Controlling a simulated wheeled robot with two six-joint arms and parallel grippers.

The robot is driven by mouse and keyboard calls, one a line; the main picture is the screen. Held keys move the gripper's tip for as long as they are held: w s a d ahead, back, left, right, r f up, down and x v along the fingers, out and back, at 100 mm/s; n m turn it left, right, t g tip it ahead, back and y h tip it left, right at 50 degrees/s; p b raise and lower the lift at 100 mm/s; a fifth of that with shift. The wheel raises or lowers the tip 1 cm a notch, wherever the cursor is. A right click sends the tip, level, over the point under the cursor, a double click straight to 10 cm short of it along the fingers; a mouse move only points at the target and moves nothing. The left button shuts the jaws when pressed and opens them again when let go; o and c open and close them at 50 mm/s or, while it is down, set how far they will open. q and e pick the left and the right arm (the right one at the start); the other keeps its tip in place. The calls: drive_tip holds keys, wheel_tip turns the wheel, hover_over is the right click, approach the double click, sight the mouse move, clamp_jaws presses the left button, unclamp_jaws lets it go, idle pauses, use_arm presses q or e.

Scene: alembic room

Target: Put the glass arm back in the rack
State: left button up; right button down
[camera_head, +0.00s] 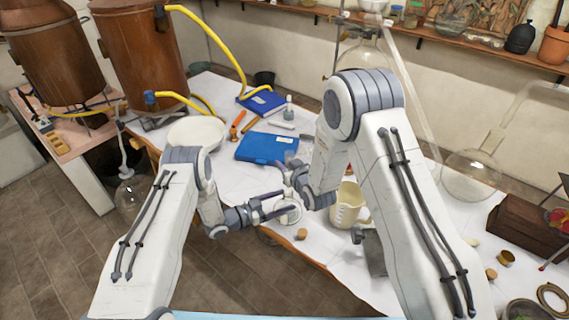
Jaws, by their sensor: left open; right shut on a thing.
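My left gripper (274,206) is open over the front part of the white table, beside a small round white dish (288,213). My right gripper (291,172) is just above and beyond it, shut on a small pale thing that its fingers mostly hide. I cannot tell whether that thing is the glass arm. A long clear glass tube (410,92) slopes down at the right, partly behind my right arm. I cannot make out the rack for certain.
A white jug (347,206) stands close right of the grippers, and a cork (302,234) lies near the front edge. A blue folder (267,148) lies behind. Copper vessels (140,55) stand at left, a round glass flask (470,174) at right. The table's left middle has bare room.

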use_arm(q)
drive_tip(key=r+v, duration=0.2)
drive_tip(key=v, duration=0.8)
use_arm(e)
drive_tip(key=shift+r, duration=0.75)
use_arm(q)
drive_tip(key=shift+r, duration=0.2)
